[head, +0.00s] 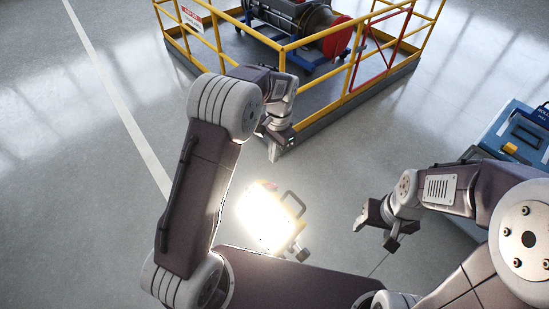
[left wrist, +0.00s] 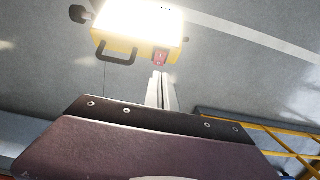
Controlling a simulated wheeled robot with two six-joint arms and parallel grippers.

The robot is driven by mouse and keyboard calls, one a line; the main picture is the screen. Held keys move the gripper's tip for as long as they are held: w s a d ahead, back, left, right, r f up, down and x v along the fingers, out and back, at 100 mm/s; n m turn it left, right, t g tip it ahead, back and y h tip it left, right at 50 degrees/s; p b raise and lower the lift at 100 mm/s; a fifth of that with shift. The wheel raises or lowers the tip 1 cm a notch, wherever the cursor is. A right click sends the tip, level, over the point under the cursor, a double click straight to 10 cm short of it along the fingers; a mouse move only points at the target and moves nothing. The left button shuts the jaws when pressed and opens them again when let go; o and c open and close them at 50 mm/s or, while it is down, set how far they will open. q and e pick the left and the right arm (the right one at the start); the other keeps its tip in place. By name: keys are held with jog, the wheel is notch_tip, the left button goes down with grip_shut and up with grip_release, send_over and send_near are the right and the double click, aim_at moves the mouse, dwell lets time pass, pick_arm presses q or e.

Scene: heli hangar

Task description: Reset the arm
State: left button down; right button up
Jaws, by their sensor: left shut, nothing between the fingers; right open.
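My left arm bends up from the lower left of the head view, and its gripper (head: 274,150) points down near the corner of the yellow railing. The left gripper is shut and empty; its closed fingers also show in the left wrist view (left wrist: 160,90). My right arm comes in from the right, and its gripper (head: 374,229) is open and empty over bare floor. A lit yellow work lamp (head: 268,216) with a dark handle stands on the floor between the two grippers. The lamp shows at the top of the left wrist view (left wrist: 140,28), apart from the fingers.
A yellow railing (head: 285,45) on a dark base encloses an engine-like machine (head: 322,30) at the top. A blue cart (head: 520,138) stands at the right edge. A white line (head: 118,100) crosses the grey floor; the left floor is clear.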

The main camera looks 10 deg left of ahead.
pick_arm(q)
jog(key=s+a+f+n+t+b, duration=0.1)
jog(key=s+f+n+b, duration=0.3)
jog(key=s, duration=0.5)
jog(key=s+a+f+n+t+h+b, duration=0.1)
jog(key=s+a+f+n+b, duration=0.3)
jog(key=s, duration=0.5)
jog(key=shift+f+b, duration=0.6)
jog(key=shift+b, duration=0.3)
jog(key=shift+s+a, duration=0.1)
jog(key=shift+s, duration=0.05)
